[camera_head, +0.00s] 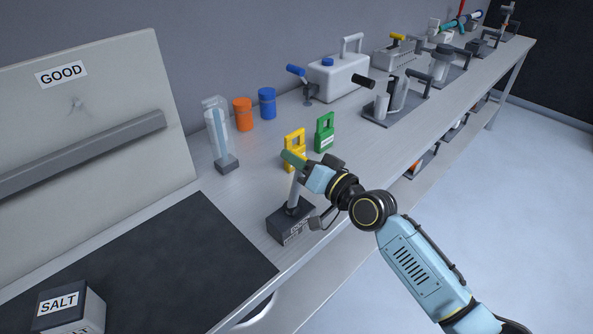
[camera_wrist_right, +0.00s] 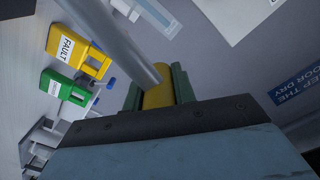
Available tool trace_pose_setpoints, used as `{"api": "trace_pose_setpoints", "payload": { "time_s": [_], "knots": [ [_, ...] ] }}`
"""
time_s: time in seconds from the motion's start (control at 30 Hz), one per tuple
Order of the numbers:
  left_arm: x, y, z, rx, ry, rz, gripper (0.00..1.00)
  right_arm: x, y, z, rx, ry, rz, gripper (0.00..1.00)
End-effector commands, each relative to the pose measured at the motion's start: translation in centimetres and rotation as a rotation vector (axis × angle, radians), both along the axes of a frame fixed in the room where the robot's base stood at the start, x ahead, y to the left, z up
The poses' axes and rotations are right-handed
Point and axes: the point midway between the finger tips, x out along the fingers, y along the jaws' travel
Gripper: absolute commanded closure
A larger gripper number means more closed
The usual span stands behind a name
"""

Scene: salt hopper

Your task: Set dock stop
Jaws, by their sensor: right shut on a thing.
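A dark box (camera_head: 283,228) with small white lettering, hard to read, stands near the front edge of the bench. A grey metal lever (camera_head: 293,192) rises from its top, close to upright with a slight tilt. The lever's shaft (camera_wrist_right: 122,45) runs to a yellow grip (camera_wrist_right: 160,88) in the right wrist view. My right gripper (camera_head: 295,160) is shut on this grip, its green finger pads on either side of it. The fingers hide the grip in the head view. My left gripper is not in view.
A yellow tag (camera_head: 292,143) reading FAULT and a green tag (camera_head: 325,132) stand behind the lever. A clear column (camera_head: 216,125), orange jar (camera_head: 243,114) and blue jar (camera_head: 267,103) stand further back. A black mat (camera_head: 190,255) and SALT box (camera_head: 72,312) are left.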

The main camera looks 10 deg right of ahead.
Motion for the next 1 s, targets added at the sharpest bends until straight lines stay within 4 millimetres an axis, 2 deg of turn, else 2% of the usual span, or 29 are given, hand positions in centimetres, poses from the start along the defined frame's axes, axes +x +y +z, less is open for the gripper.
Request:
{"api": "trace_pose_setpoints", "payload": {
  "time_s": [0.2,0.5,1.0],
  "knots": [
    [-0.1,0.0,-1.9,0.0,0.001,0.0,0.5,1.2,-1.6,-1.2,0.148,0.118,0.001,1.0],
    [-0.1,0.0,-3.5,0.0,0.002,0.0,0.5,2.3,-3.0,-2.2,0.287,0.229,0.002,1.0],
    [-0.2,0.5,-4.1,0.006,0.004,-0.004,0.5,2.7,-3.6,-2.6,0.35,0.279,0.001,1.0]
  ]
}}
